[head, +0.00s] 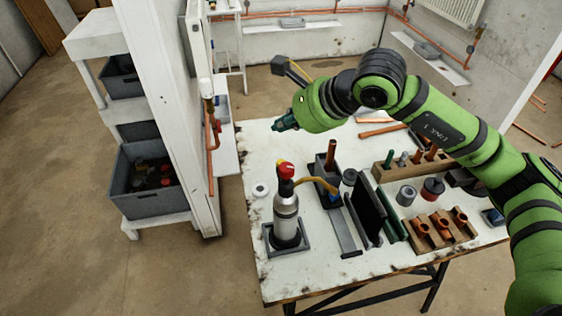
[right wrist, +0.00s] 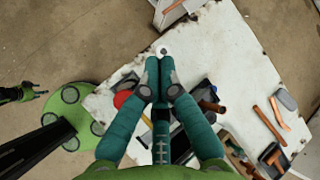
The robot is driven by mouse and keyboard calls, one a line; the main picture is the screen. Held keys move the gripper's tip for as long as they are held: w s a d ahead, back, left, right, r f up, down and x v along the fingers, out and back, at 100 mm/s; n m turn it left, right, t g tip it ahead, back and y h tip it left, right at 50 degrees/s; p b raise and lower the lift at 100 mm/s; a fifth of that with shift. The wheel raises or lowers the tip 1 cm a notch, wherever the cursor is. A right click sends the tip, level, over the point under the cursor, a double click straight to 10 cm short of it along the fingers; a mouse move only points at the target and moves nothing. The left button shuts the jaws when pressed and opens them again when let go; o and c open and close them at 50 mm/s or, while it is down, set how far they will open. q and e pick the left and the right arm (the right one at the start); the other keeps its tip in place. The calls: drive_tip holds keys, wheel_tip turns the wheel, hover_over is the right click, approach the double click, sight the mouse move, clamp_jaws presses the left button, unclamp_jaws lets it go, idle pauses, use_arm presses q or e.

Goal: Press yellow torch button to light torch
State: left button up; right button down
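The torch (head: 286,215) stands upright in a grey square holder at the table's near left corner. It has a silver-grey cylinder, a red top and a yellow tube (head: 318,182) leading right. I cannot make out a separate yellow button or a flame. In the right wrist view, a red round part (right wrist: 122,98) shows left of the fingers. My right gripper (head: 285,124) is above the table's far left part, beyond the torch and apart from it. Its teal fingers (right wrist: 159,66) lie together, with nothing visible between them. A small dark and green part (right wrist: 22,93) may be my left gripper, but its state is unclear.
The white table (head: 285,280) also bears wooden blocks (head: 443,230) with copper fittings, a dark upright plate (head: 367,208) and a white disc (head: 260,190). A white partition (head: 160,100) and shelf with grey crates (head: 150,190) stand left.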

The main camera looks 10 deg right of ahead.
wheel_tip(320, 180, down, 6)
drive_tip(key=b, duration=0.3)
drive_tip(key=shift+f, duration=0.25)
drive_tip(key=shift+f+b, duration=0.45)
drive_tip(key=shift+b, duration=0.25)
idle(0.4)
drive_tip(key=shift+f+b, duration=0.4)
drive_tip(key=shift+b, duration=0.35)
drive_tip(key=shift+f+b, duration=0.45)
drive_tip(key=shift+b, duration=0.15)
idle(0.6)
drive_tip(key=shift+r, duration=0.85)
